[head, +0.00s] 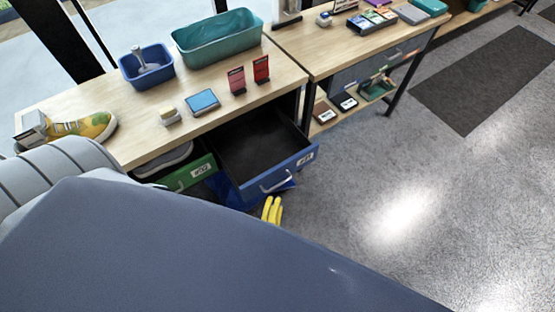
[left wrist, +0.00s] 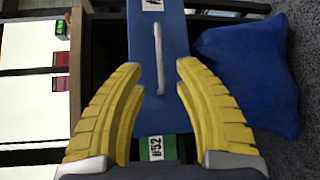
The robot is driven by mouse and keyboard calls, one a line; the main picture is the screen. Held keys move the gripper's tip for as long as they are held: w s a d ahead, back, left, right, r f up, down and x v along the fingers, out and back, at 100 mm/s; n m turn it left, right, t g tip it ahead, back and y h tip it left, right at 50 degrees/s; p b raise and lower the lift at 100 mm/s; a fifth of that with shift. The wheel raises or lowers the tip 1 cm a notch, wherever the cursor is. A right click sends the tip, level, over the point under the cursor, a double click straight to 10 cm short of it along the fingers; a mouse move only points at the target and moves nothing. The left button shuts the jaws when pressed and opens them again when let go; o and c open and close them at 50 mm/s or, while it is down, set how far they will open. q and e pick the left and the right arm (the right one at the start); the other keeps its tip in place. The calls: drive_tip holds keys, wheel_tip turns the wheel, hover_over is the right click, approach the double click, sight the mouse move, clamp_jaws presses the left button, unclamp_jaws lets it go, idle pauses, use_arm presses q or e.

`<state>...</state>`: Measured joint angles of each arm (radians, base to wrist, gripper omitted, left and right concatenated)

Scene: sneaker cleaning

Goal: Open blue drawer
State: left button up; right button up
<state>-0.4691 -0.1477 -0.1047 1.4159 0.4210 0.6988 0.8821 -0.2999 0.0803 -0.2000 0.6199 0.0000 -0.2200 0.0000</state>
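The blue drawer (head: 277,176) under the near table is pulled out, and its dark empty inside shows from above in the head view. Its front has a pale bar handle and a white label. In the left wrist view the blue drawer front (left wrist: 172,60) and its handle (left wrist: 159,58) lie ahead, between the fingers and apart from them. My left gripper (left wrist: 159,75) has yellow fingers spread wide with nothing between them. In the head view its yellow fingertips (head: 271,210) show just below the drawer front; my arm hides the rest. My right gripper is not seen.
A green drawer (head: 185,177) sits left of the blue one. A blue bag-like thing (left wrist: 245,75) lies beside the drawer. The tabletop holds a sneaker (head: 85,128), a blue bin (head: 147,70) and a teal bin (head: 218,38). Floor to the right is clear.

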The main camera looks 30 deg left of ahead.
use_arm(q)
drive_tip(key=shift+v, duration=1.4)
drive_tip(key=shift+o, duration=0.5)
